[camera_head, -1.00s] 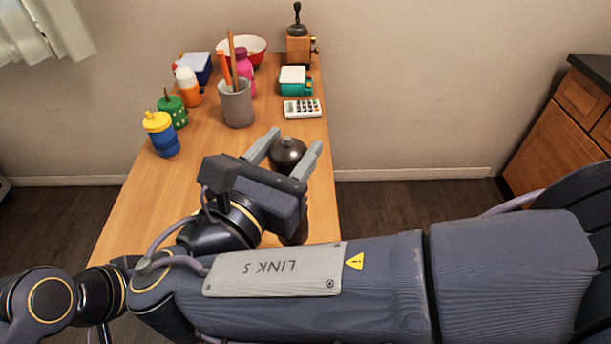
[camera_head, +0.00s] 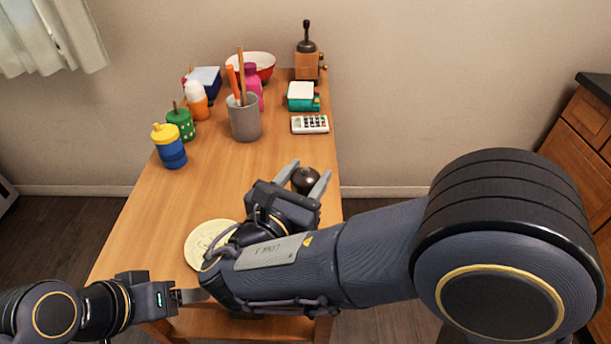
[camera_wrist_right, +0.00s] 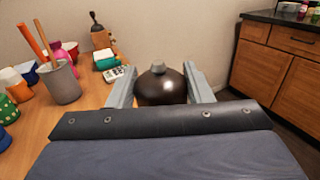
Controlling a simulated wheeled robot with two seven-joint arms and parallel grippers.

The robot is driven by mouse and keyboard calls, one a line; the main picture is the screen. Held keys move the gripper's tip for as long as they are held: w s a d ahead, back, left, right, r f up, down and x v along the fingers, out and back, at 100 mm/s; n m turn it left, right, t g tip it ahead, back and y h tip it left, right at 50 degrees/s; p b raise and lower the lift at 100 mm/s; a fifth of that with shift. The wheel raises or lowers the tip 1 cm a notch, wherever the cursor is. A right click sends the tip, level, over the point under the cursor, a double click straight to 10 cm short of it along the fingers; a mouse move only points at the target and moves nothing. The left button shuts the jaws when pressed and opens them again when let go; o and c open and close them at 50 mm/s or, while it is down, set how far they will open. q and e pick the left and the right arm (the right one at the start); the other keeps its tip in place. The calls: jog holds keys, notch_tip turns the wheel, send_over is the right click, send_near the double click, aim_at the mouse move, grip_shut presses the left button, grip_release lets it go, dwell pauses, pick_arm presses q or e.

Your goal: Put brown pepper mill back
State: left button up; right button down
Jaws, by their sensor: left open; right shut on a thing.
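The brown pepper mill (camera_head: 305,181) is dark and rounded with a small knob on top. It is upright between the fingers of my right gripper (camera_head: 308,180), near the table's right edge. In the right wrist view the mill (camera_wrist_right: 161,87) fills the space between the two grey fingers (camera_wrist_right: 161,86), which are shut on it. Its lower part is hidden, so I cannot tell whether it touches the table (camera_head: 205,172). My left gripper (camera_head: 188,297) is open and empty at the table's front left, below the plate.
A pale plate (camera_head: 197,243) is partly hidden by my right arm. A grey utensil cup (camera_head: 245,122), calculator (camera_head: 310,124), teal-and-white box (camera_head: 301,96), coffee grinder (camera_head: 307,66), red bowl (camera_head: 264,62) and several bottles stand at the back. The left middle is clear.

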jog(key=shift+f, duration=0.15)
jog(key=c, duration=0.7)
grip_release()
jog(key=shift+r, duration=0.2)
jog(key=b+v, duration=0.1)
jog(key=v, duration=1.1)
